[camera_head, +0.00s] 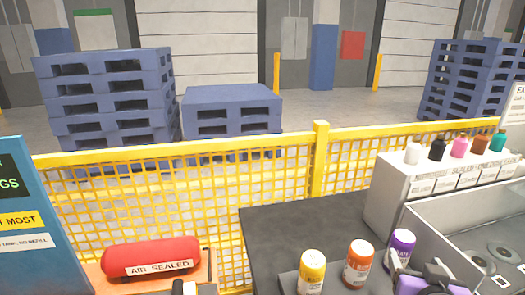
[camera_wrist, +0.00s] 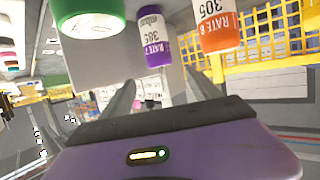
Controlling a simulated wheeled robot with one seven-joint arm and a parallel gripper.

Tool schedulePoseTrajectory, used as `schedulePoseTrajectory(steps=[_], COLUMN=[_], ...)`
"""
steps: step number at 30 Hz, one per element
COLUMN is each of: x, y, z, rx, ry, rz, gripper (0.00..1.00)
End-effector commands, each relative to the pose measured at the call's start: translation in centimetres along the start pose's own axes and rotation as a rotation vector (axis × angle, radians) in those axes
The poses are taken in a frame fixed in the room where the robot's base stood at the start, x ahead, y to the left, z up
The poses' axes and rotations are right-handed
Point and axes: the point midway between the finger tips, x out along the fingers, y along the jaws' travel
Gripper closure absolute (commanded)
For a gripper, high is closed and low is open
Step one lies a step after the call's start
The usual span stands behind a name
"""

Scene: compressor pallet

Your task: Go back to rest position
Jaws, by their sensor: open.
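My gripper (camera_wrist: 160,88) is open, with its two grey fingers apart and nothing seen between them. In the head view its purple body (camera_head: 432,284) shows at the lower right, beside a purple bottle (camera_head: 400,250). An orange bottle (camera_head: 358,264) and a yellow bottle (camera_head: 311,272) stand to the left of that. The wrist view looks inverted and shows the purple bottle (camera_wrist: 153,38), the orange bottle (camera_wrist: 217,25) and a green bottle (camera_wrist: 88,17) beyond the fingers. The green bottle cannot be made out in the head view.
A dark table (camera_head: 290,222) carries the bottles. A red tank (camera_head: 150,257) marked "AIR SEALED" lies at the lower left. A white rack (camera_head: 402,188) with several small bottles and a grey bin (camera_head: 420,236) stand at the right. A yellow fence (camera_head: 190,195) runs behind.

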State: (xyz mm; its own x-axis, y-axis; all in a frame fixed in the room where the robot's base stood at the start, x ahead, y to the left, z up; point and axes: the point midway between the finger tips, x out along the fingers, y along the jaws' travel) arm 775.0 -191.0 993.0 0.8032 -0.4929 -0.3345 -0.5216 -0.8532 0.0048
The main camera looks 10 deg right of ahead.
Motion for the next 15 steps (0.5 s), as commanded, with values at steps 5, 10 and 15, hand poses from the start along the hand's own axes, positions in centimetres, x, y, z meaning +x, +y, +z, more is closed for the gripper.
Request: schedulePoseTrajectory(steps=[5, 10, 15], x=[-0.3, -2.0, -5.0], y=[-1.0, -2.6, -4.3], z=[-2.9, -4.5, -2.4], rx=[-0.02, -0.051, -0.083], ry=[0.118, 0.263, 0.346], rz=[-0.041, -0.115, -0.2], gripper=[0.29, 0.29, 0.29])
